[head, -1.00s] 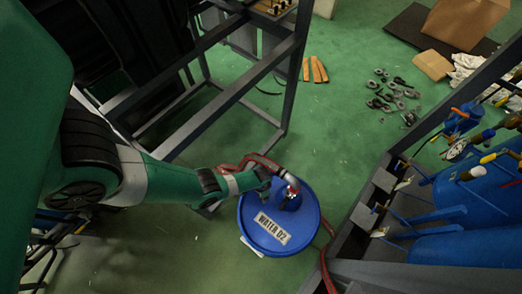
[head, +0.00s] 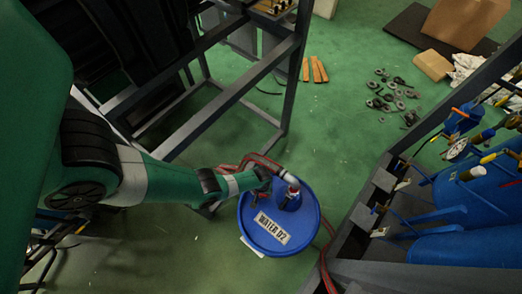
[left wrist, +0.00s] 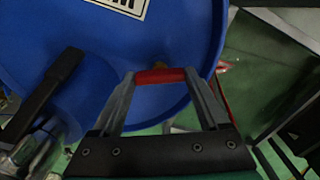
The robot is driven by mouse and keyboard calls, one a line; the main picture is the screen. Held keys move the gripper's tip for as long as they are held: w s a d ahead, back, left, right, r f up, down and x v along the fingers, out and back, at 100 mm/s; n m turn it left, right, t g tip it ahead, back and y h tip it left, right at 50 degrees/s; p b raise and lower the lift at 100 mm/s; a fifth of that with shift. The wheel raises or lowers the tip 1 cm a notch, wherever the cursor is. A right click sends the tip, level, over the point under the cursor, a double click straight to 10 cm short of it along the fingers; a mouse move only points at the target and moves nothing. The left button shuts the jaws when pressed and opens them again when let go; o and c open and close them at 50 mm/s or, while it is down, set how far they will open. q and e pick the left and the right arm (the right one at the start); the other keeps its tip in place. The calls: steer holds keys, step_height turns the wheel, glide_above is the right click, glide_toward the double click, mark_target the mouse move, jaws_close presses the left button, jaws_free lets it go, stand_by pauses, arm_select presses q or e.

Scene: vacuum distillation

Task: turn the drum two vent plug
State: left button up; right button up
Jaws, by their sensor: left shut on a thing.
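The blue drum (head: 262,222) labelled WATER 02 stands on the floor at the middle of the head view. Its blue lid also fills much of the left wrist view (left wrist: 190,30). My left gripper (head: 264,183) is at the far left edge of the lid. In the left wrist view my left gripper (left wrist: 160,80) is shut on a small red bar, which I take to be the vent plug (left wrist: 160,76), at the lid's rim. A brass bit shows just behind it. In the head view the gripper hides the plug. My right gripper is not in view.
A hose (head: 265,160) runs past my gripper to a fitting (head: 291,198) on the lid. A dark metal frame (head: 240,95) stands behind. A rack with blue cylinders (head: 485,195) is at the right. A red hose (head: 325,260) runs along the drum's right side.

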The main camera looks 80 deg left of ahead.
arm_select(q)
steer(key=shift+n, duration=0.5)
steer(key=o, duration=1.2)
steer(key=shift+o, duration=0.2)
step_height(320, 180, up, 12)
steer(key=p, duration=1.1)
steer(key=shift+f+p, duration=0.2)
steer(key=shift+p, duration=0.15)
